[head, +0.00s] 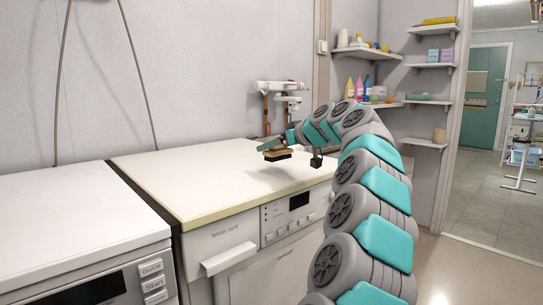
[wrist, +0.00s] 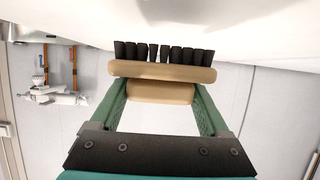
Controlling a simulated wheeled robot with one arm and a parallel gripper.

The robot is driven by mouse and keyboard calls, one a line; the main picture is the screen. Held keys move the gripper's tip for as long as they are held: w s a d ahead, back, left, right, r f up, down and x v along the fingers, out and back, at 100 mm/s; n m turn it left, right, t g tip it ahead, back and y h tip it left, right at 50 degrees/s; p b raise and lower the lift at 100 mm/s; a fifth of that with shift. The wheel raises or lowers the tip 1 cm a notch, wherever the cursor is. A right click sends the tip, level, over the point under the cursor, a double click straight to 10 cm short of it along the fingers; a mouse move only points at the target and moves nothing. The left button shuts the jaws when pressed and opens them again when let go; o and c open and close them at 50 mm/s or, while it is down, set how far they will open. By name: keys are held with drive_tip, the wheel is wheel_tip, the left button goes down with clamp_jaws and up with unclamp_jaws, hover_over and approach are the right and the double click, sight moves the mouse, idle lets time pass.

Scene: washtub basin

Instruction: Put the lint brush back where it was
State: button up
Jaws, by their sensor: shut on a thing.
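The lint brush (head: 277,155) has a tan wooden body and a row of black bristles. My gripper (head: 272,147) is shut on it and holds it above the white top of the washing machine (head: 215,178). In the wrist view the brush (wrist: 162,71) sits across the ends of the two green fingers of my gripper (wrist: 161,92). Its bristles point away from the fingers, toward the white surface. A shadow on the machine top under the arm suggests a gap, but its exact height is hard to tell.
A second white machine (head: 70,220) stands at the front left. White taps and pipes (head: 280,88) are on the wall behind. Shelves (head: 368,52) with bottles (head: 358,89) stand at the back right. The machine top around the brush is clear.

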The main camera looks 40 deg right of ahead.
sight(272, 170)
drive_tip(key=shift+w+f, duration=0.15)
drive_tip(key=shift+w, duration=0.25)
drive_tip(key=shift+f, duration=1.65)
drive_tip(key=shift+f, duration=0.15)
drive_tip(key=o, duration=1.3)
drive_tip(key=shift+c, duration=0.2)
drive_tip(key=shift+r, duration=0.2)
drive_tip(key=b+v, duration=0.1)
drive_tip(key=v, duration=1.1)
drive_tip(key=shift+s, duration=0.1)
